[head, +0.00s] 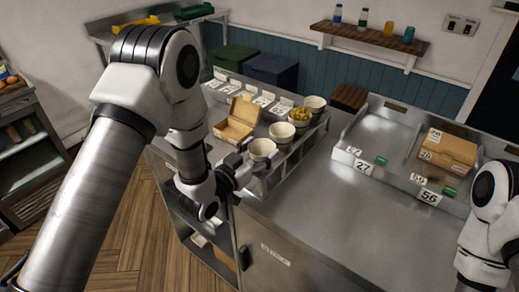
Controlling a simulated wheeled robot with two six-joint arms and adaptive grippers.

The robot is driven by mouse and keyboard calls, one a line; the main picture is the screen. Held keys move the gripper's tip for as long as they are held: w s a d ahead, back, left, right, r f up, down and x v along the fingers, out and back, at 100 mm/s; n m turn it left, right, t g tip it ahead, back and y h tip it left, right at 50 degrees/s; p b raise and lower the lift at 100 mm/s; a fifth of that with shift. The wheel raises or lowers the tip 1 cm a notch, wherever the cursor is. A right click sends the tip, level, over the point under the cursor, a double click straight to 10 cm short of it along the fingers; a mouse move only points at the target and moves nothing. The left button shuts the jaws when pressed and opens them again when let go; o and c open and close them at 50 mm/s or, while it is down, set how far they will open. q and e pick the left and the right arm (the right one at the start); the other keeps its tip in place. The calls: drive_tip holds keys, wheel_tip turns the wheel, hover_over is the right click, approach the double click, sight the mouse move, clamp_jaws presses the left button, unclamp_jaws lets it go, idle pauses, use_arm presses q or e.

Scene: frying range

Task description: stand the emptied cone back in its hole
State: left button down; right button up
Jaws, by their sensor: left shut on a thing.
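Several pale cones stand in a slanting row at the rack on the left part of the steel counter. The nearest cone (263,149) looks empty and is at my left gripper (246,168), which is shut on it. The gripper and the rack's edge hide the cone's lower part, so I cannot tell whether it sits in a hole. Behind it are another empty-looking cone (281,133), a cone with yellow fries (300,116) and a far cone (314,103). My right gripper is out of view; only part of its arm shows at the right edge.
An open cardboard box (237,121) stands left of the cones, near several white number cards. A closed cardboard box (447,151) lies in the steel tray at right, with cards 27 and 56 at its front. The counter's middle (320,200) is clear.

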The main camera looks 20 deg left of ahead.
use_arm(q)
drive_tip(key=shift+c, duration=0.6)
unclamp_jaws()
drive_tip(key=shift+w+f, duration=0.1)
drive_tip(key=shift+f, duration=0.05)
drive_tip(key=shift+r+p, duration=0.4)
drive_tip(key=v, duration=1.2)
drive_tip(key=s+f+n+g+y, duration=0.15)
drive_tip(key=s+f+g, duration=0.3)
drive_tip(key=f, duration=0.65)
drive_tip(key=s+f+g+y, duration=0.2)
drive_tip(key=s+f+g, duration=0.25)
drive_tip(key=f, duration=0.55)
drive_tip(key=s+a+f+n+g+y, duration=0.1)
drive_tip(key=s+f+g, duration=0.3)
drive_tip(key=s, duration=0.3)
drive_tip(key=s+a+f+n+g+y, duration=0.1)
drive_tip(key=s+f+g, duration=0.3)
drive_tip(key=s, duration=0.4)
drive_tip(key=shift+a+f+n+y+b, duration=0.35)
drive_tip(key=shift+a+f+n, duration=0.15)
drive_tip(key=shift+a+n, duration=0.1)
